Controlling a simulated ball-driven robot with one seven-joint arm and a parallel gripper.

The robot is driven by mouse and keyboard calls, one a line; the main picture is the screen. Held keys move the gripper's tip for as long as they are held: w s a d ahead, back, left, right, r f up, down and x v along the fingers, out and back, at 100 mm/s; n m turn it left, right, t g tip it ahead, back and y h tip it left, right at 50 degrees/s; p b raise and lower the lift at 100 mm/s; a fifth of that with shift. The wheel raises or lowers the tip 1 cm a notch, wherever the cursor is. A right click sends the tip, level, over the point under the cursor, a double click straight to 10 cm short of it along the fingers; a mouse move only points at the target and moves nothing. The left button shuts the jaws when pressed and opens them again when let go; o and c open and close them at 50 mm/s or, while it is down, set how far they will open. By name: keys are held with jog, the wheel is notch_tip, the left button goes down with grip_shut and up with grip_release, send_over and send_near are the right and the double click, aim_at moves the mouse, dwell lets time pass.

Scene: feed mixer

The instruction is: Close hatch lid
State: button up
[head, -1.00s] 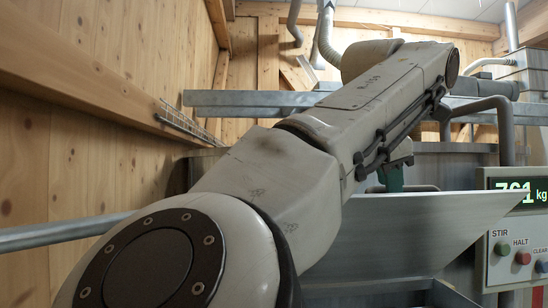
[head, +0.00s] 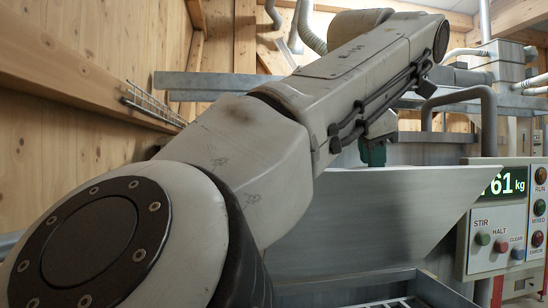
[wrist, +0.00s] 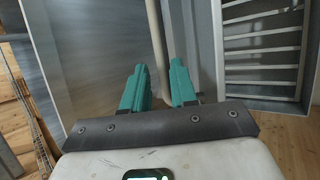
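The hatch lid (head: 375,215) is a large plain grey metal panel that stands open and tilted in the middle of the head view. My arm crosses in front of its left part. My gripper (head: 373,153), with green fingers, points down at the lid's top edge; whether it touches cannot be told. In the wrist view the fingers of my gripper (wrist: 160,66) are apart. A pale round bar (wrist: 156,35) runs in line with the gap between them, and contact with it is not clear. The barred hatch opening (wrist: 262,45) shows at right in the wrist view.
A control panel (head: 505,215) with several buttons and a weight display stands at right. A bent grey pipe (head: 490,115) rises behind the lid. A metal beam (head: 220,82) crosses at the back. A wooden wall (head: 60,120) closes the left side.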

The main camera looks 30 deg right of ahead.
jog(key=p+v, duration=0.4)
jog(key=v, duration=0.8)
jog(key=shift+s+f+p, duration=0.2)
jog(key=shift+s+p, duration=0.05)
jog(key=shift+p, duration=0.05)
dwell(0.5)
jog(key=shift+o, duration=0.4)
jog(key=shift+o, duration=1)
jog(key=shift+r, duration=0.1)
